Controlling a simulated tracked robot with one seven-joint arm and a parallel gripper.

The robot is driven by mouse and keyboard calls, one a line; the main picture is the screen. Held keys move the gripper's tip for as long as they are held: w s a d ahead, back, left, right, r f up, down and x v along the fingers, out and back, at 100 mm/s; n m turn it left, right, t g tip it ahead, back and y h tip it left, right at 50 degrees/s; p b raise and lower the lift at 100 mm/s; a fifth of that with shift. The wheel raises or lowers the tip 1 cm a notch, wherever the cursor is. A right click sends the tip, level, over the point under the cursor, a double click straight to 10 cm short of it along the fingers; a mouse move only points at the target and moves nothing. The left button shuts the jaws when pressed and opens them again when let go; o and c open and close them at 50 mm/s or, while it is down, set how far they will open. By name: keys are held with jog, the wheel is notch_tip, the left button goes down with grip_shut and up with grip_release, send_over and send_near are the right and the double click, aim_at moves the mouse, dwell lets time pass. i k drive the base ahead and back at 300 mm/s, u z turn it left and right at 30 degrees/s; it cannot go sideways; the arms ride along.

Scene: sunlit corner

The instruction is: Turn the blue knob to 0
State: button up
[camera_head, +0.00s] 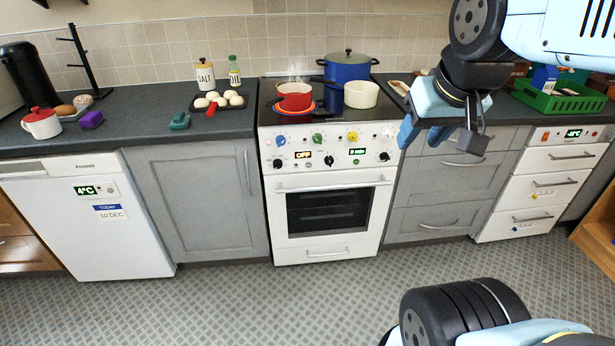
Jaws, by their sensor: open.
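The blue knob (280,140) is at the left end of the upper knob row on the white stove front (330,225). A green knob (318,139) and a yellow knob (352,137) sit to its right. Black knobs and small displays, one reading "OFF", are in the row below. The blue knob's exact setting is too small to read. My gripper (425,134) is open and empty, in front of the counter to the right of the stove, well apart from the blue knob.
A red pot (295,97) steams on a glowing burner above the blue knob. A blue pot (347,68) and a cream pot (361,94) stand beside it. A tray of pale round items (217,103) is on the left counter, a green crate (560,97) on the right. The floor before the stove is clear.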

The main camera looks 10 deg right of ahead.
aim_at(281, 140)
jog(key=u, duration=0.1)
jog(key=i, duration=1)
jog(key=z, duration=0.1)
